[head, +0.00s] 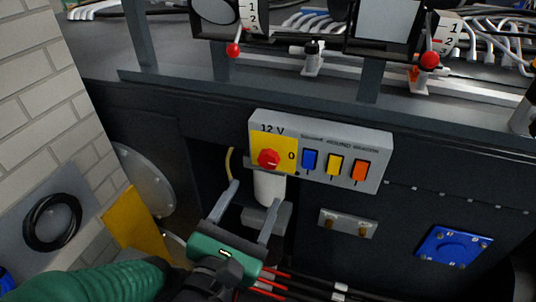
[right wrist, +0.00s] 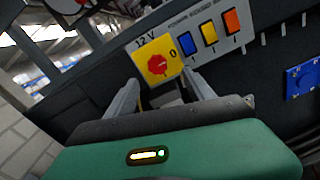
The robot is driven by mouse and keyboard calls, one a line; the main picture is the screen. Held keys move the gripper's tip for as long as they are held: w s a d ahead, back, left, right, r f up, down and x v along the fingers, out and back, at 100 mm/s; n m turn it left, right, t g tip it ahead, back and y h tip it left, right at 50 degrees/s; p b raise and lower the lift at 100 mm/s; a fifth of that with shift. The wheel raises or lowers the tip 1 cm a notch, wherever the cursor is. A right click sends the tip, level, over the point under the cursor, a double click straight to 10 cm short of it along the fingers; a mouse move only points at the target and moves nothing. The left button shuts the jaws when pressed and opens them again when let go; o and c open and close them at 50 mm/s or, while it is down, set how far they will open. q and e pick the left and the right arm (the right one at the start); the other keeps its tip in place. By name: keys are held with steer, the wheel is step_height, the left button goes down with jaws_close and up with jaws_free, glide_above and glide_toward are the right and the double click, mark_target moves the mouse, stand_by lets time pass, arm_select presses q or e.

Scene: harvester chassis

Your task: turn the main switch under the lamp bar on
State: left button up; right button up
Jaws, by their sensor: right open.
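The main switch is a red knob (head: 268,158) on a yellow plate (head: 287,141) at the left end of a grey panel marked 12 V. A 0 mark stands to the right of the knob. My right gripper (head: 262,193) is open and empty, just below and in front of the knob, with its fingers pointing up toward it. In the right wrist view the knob (right wrist: 157,65) shows between and beyond the two fingers (right wrist: 161,80), apart from them. The knob's exact pointer position is too small to read. My left gripper is not in view.
Blue (head: 310,159), yellow (head: 334,165) and orange (head: 359,171) rocker switches sit right of the knob. A white cylinder (head: 268,188) is below the panel. Above is a rail with red-tipped levers (head: 429,60). A blue socket cover (head: 447,246) is lower right; a brick wall is left.

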mark_target(267, 162)
steer(key=p+x, duration=0.1)
steer(key=x, duration=0.2)
steer(key=a+p+x, duration=0.1)
steer(key=p+x, duration=0.1)
steer(key=x, duration=0.1)
steer(key=p+x, duration=0.1)
steer(key=x, duration=0.2)
steer(key=shift+w+a+r, duration=0.1)
steer(key=shift+w+a, duration=0.05)
steer(key=shift+w, duration=0.6)
steer(key=shift+w+d, duration=0.1)
steer(key=shift+d, duration=0.65)
steer(key=c, duration=0.6)
steer(key=shift+a, duration=0.35)
steer(key=c, duration=0.7)
steer(key=shift+d+f, duration=0.1)
steer(key=shift+f, duration=0.15)
jaws_close()
